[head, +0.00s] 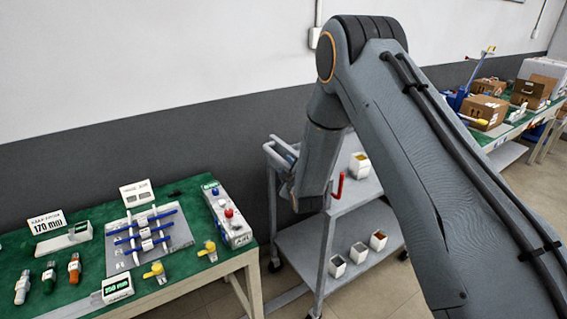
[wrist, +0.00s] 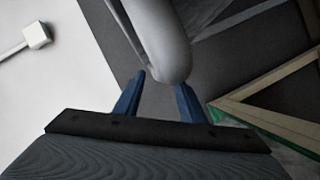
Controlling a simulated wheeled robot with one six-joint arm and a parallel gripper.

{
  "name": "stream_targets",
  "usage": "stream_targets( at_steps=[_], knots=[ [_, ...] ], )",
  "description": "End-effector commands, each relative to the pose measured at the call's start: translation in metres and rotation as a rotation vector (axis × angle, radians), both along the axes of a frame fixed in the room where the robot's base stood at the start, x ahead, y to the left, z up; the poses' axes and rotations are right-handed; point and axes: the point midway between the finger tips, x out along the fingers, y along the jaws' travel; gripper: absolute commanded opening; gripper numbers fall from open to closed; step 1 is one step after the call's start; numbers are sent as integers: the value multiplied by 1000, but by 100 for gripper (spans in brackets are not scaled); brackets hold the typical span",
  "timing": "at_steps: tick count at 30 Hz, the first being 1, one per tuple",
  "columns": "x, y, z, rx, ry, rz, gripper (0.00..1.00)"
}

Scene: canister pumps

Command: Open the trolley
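The trolley (head: 325,222) is a grey cart with two shelves, standing right of the green-topped table in the head view. Its grey rail (head: 277,155) is at the left end, and a red lever (head: 338,186) stands up beside the top shelf. A rounded grey bar (wrist: 160,35) overlaps the fingertips; contact cannot be told.
The green-topped table (head: 185,287) at left holds bottles, yellow-handled parts and signs. Small white containers (head: 359,252) stand on the trolley's shelves. Another table with cardboard boxes (head: 484,111) is at back right. The wall is close behind the trolley.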

Motion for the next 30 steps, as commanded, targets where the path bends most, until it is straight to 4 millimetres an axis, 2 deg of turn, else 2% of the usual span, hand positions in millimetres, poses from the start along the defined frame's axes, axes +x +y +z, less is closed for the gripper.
stream_targets(
  at_steps=[6, 17, 24, 30],
  knots=[
    [21, 6, -5, 0, 1, 1, 37],
    [26, 8, -6, 0, 1, 2, 37],
    [25, 8, -6, 0, 1, 2, 0],
    [25, 8, -6, 0, 1, 2, 0]
  ],
)
